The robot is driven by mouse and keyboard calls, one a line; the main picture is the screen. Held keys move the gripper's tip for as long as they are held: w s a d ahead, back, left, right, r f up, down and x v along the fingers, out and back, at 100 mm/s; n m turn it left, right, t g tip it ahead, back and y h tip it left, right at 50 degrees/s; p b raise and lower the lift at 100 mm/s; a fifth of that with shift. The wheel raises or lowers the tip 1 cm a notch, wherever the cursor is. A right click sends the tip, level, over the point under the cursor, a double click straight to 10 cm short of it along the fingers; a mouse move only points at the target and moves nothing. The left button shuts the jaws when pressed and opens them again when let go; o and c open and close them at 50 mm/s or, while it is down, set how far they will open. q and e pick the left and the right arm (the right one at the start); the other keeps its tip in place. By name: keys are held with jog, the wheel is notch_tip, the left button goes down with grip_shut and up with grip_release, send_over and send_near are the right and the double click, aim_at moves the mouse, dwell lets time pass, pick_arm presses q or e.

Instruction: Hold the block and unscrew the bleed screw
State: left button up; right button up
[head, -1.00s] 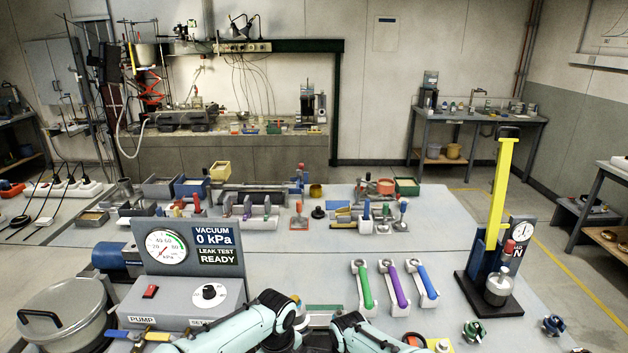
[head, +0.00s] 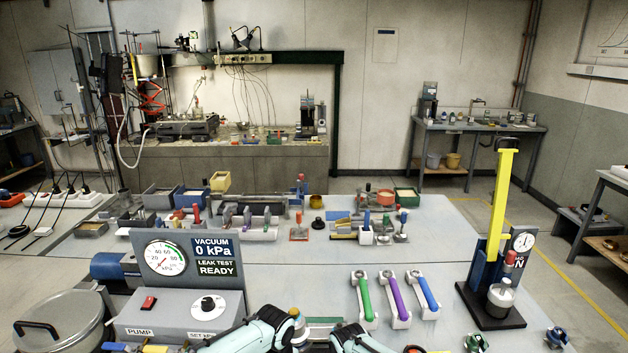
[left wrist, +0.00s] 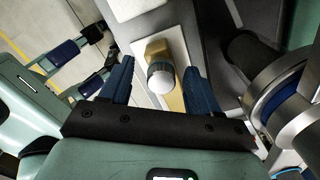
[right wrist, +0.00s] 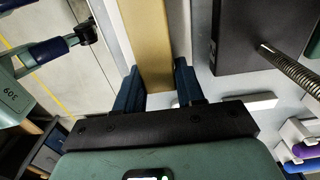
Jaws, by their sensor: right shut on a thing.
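In the left wrist view, a round knurled screw head (left wrist: 161,78) with a pale top sits at the end of the brass block (left wrist: 157,48). My left gripper (left wrist: 157,70) is open, with one blue finger on each side of the screw and visible gaps to it. In the right wrist view, the long brass block (right wrist: 151,40) runs between the fingers of my right gripper (right wrist: 158,82), which is shut on it. In the head view only my arms show at the bottom edge, and the block and fingertips cannot be made out.
A control box with a vacuum gauge (head: 167,257) reading 0 kPa stands left of my arms. Green, purple and blue handled tools (head: 396,299) lie to the right. A black stand with a yellow lever (head: 500,190) is farther right.

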pick_arm(q)
jog(key=o, duration=0.4)
jog(key=shift+s+d, duration=0.3)
jog(key=shift+d, duration=0.3)
jog(key=shift+o, duration=0.2)
jog(key=shift+r, duration=0.15)
jog(key=shift+w+a+r, duration=0.1)
jog(key=shift+r, duration=1.7)
jog(key=shift+w+a+r, duration=0.1)
jog(key=shift+r, duration=1.65)
jog(key=shift+a, duration=0.1)
jog(key=c, duration=0.6)
jog(key=shift+r+m, duration=0.6)
jog(key=shift+r, duration=0.3)
jog(key=shift+a+f, duration=0.1)
jog(key=shift+f, duration=2.9)
